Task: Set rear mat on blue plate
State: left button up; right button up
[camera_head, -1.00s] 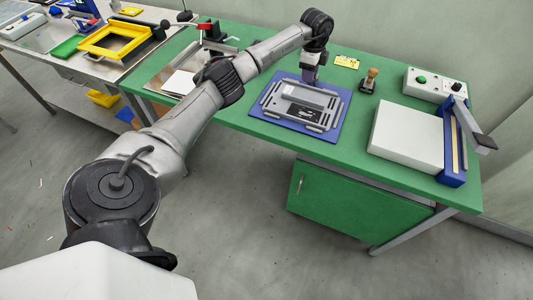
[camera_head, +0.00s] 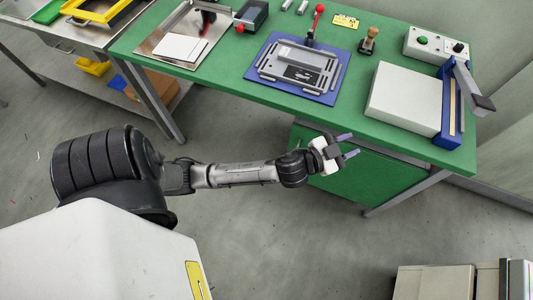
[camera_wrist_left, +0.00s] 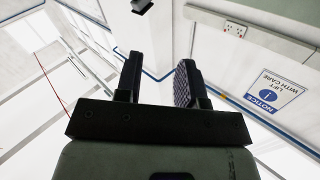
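The blue plate (camera_head: 257,75) lies flat near the middle of the green table. A grey metal frame with bars, a pale block and a dark printed panel (camera_head: 300,73) sits on it. I cannot tell which piece is the rear mat. My left gripper (camera_head: 350,145) is in front of the table's front edge, right of and nearer than the plate, with its fingers pointing right. It is open and empty. In the left wrist view its two fingers (camera_wrist_left: 158,82) stand apart with only wall and ceiling behind them. My right gripper is not in view.
A white box with a blue-edged lever (camera_head: 405,98) stands right of the plate. A button box (camera_head: 436,47), a wooden-handled stamp (camera_head: 369,40) and a red-knobbed lever (camera_head: 319,9) stand behind. A metal tray (camera_head: 150,44) with white sheets lies left. Grey boxes (camera_head: 433,283) are at lower right.

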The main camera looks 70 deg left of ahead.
pick_arm(q)
jog(key=s+f+g, duration=0.4)
jog(key=s+g, duration=0.1)
jog(key=s, duration=0.4)
jog(key=s+d+f+g, duration=0.1)
jog(key=s+f+g, duration=0.3)
jog(key=s, duration=0.4)
jog(key=s+d+f+n+g, duration=0.1)
jog(key=s+f+g, duration=0.4)
jog(key=s, duration=0.4)
jog(key=shift+s+d+f+g+h, duration=0.2)
jog(key=shift+s+f+g+h, duration=0.1)
jog(key=shift+f, duration=0.25)
jog(key=shift+r, duration=0.1)
